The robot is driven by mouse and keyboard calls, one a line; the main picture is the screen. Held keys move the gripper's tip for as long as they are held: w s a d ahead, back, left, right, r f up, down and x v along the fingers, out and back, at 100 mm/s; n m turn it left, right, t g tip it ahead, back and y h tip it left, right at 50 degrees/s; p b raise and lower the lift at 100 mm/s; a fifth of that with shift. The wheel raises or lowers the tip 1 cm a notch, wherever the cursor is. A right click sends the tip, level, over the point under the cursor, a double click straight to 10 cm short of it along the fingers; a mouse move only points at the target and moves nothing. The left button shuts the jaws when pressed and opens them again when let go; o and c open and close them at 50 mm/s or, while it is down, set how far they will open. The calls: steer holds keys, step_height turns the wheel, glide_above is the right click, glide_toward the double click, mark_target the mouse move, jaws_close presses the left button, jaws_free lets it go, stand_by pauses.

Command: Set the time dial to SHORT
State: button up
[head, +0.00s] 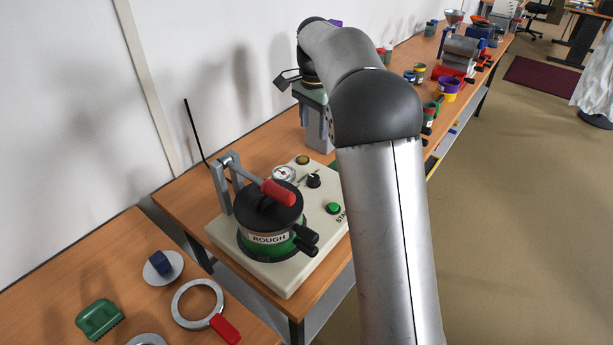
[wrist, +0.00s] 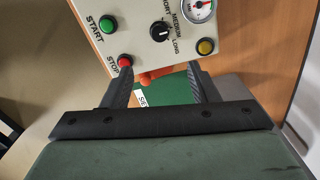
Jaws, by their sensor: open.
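The time dial (wrist: 160,31) is a small black knob on the pale machine panel, with SHORT, MEDIUM and LONG printed around its right side in the wrist view. A pale mark shows on the knob, but I cannot tell which word it points at. The dial also shows in the head view (head: 314,180), just left of my arm. My gripper (wrist: 160,66) is open, its two dark fingers spread below the dial in the wrist view. Its fingertips are apart from the knob, and nothing is held.
Beside the dial are a green START button (wrist: 107,24), a red STOP button (wrist: 125,61), a yellow button (wrist: 205,46) and a gauge (wrist: 199,8). A lidded vessel marked ROUGH (head: 269,238) and a red-handled lever (head: 278,193) stand left of the dial in the head view.

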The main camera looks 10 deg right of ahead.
mark_target(313, 177)
step_height(313, 177, down, 17)
steer(key=shift+r, duration=0.2)
stand_by(0.3)
steer(key=c, duration=1)
